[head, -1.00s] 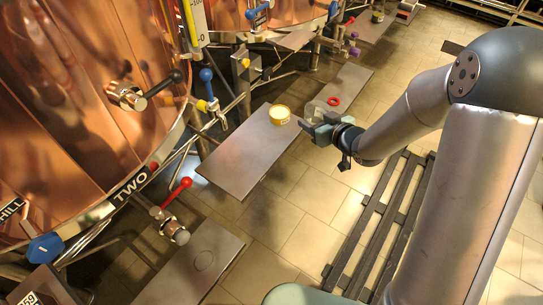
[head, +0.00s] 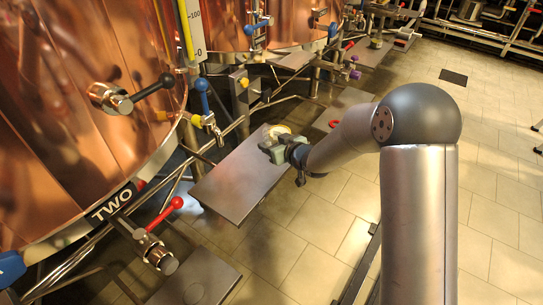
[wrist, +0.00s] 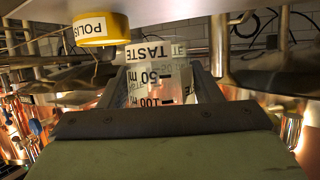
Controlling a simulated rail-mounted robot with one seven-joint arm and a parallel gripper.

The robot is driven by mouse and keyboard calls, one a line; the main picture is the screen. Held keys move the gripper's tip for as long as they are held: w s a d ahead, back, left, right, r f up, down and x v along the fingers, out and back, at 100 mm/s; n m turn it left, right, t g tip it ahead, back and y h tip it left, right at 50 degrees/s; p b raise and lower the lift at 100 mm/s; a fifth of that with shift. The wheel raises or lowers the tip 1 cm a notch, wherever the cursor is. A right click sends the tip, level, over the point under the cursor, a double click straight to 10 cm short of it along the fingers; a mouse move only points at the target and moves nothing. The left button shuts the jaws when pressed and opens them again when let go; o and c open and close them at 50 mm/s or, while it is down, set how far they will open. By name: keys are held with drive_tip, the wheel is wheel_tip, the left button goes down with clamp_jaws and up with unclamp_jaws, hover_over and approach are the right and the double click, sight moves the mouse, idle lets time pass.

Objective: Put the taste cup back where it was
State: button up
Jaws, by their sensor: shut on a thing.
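The taste cup (wrist: 160,78) is clear, with TASTE and ml marks on it, and sits between my fingers in the wrist view. My gripper (head: 270,149) is shut on it. In the head view the gripper is at the far end of the middle grey metal shelf (head: 232,190), at the shelf's right side. The cup is hard to make out there, overlapping a yellow tin (head: 284,129). I cannot tell whether the cup touches the shelf.
The yellow tin, lettered POLIS, also shows in the wrist view (wrist: 100,27), left of the cup. A red ring (head: 334,124) lies on a farther shelf. A nearer shelf (head: 215,275) has a faint round mark. Copper tanks and valve handles line the left. The middle shelf's near part is clear.

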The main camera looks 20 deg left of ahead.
drive_tip(key=shift+w+a+f, duration=0.15)
drive_tip(key=shift+a+f, duration=0.15)
drive_tip(key=shift+f, duration=0.15)
drive_tip(key=shift+w+a+f+b, duration=0.15)
drive_tip(key=shift+f+b, duration=0.55)
drive_tip(key=shift+f, duration=0.95)
drive_tip(key=shift+f, duration=0.2)
drive_tip(key=o, duration=1.3)
drive_tip(key=shift+c, duration=0.2)
